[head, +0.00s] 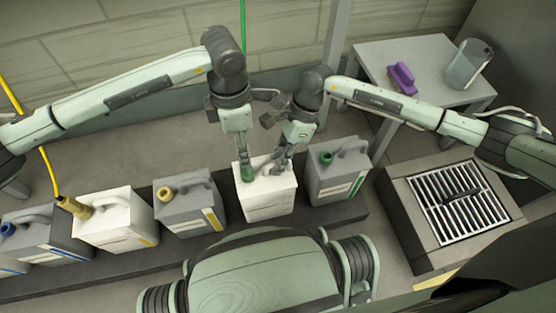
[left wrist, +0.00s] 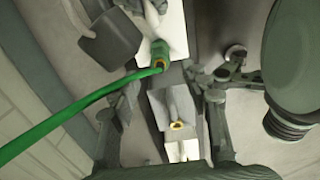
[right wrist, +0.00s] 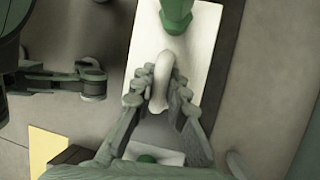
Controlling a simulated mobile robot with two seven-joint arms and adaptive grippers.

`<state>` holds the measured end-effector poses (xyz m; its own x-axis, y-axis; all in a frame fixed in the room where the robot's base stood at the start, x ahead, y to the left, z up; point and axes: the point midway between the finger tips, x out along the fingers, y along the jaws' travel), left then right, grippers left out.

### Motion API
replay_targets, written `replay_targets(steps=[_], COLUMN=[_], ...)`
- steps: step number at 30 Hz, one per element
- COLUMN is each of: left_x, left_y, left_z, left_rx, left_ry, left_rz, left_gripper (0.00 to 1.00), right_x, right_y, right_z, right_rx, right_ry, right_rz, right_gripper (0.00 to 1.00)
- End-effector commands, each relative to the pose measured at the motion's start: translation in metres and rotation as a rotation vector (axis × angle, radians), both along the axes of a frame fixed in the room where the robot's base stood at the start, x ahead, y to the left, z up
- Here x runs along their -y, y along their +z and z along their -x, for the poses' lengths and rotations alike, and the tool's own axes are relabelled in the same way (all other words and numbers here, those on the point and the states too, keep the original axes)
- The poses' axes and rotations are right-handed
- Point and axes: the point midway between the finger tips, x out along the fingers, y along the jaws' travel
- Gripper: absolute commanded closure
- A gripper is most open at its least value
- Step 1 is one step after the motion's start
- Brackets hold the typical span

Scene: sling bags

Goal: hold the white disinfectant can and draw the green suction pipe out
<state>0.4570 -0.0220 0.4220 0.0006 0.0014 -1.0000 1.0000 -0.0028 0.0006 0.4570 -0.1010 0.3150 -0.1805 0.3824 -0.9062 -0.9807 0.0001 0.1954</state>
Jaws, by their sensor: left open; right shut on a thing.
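The white disinfectant can (head: 268,203) stands upright on the dark low platform, in the middle of the head view. The green suction pipe (left wrist: 60,118) runs to a green fitting (head: 247,174) in the can's top; the pipe also shows upright behind my left arm in the head view (head: 243,28). My right gripper (head: 280,167) is shut on the can's handle, which shows clearly between its fingers in the right wrist view (right wrist: 162,72). My left gripper (head: 244,158) is open, just above the green fitting. Its fingertips partly hide the fitting, and I cannot tell whether they touch it.
A grey can with a green cap (head: 340,175) stands close on the right. A grey can (head: 190,207) and a white can with a yellow pipe (head: 115,220) stand left. A grate (head: 460,205) is right.

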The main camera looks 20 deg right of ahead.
Motion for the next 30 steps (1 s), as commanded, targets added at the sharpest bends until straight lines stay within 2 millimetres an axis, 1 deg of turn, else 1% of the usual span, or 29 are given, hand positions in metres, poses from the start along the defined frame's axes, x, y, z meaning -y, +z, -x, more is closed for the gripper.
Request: replay_targets(steps=[3,9,15,19,27,28,30], left_x=[0.000,0.000,0.000,0.000,0.000,0.000,0.000], left_y=[-0.019,-0.046,-0.064,-0.069,-0.070,-0.070,-0.070], left_z=[0.001,0.001,0.000,0.001,0.000,0.000,0.000], left_rx=[-0.004,-0.003,-0.002,-0.002,-0.001,-0.001,-0.001], left_ry=[0.003,0.003,0.004,0.003,0.003,0.003,0.003], left_rz=[-0.001,-0.001,0.001,0.001,0.001,0.001,0.001], left_gripper=[0.53,0.53,0.53,0.53,0.53,0.55,0.63], right_x=[-0.001,-0.001,-0.001,-0.001,-0.001,-0.001,-0.001], right_y=[0.001,0.001,0.001,0.001,0.001,0.001,0.001], right_z=[-0.001,-0.001,-0.001,-0.001,-0.001,-0.001,-0.001], right_rx=[0.001,0.001,0.001,0.001,0.001,0.001,0.001], right_ry=[0.000,0.000,0.000,0.000,0.000,0.000,0.000], right_rz=[-0.002,-0.002,-0.002,-0.002,-0.002,-0.002,-0.002], right_gripper=[1.00,1.00,1.00,1.00,1.00,1.00,1.00])
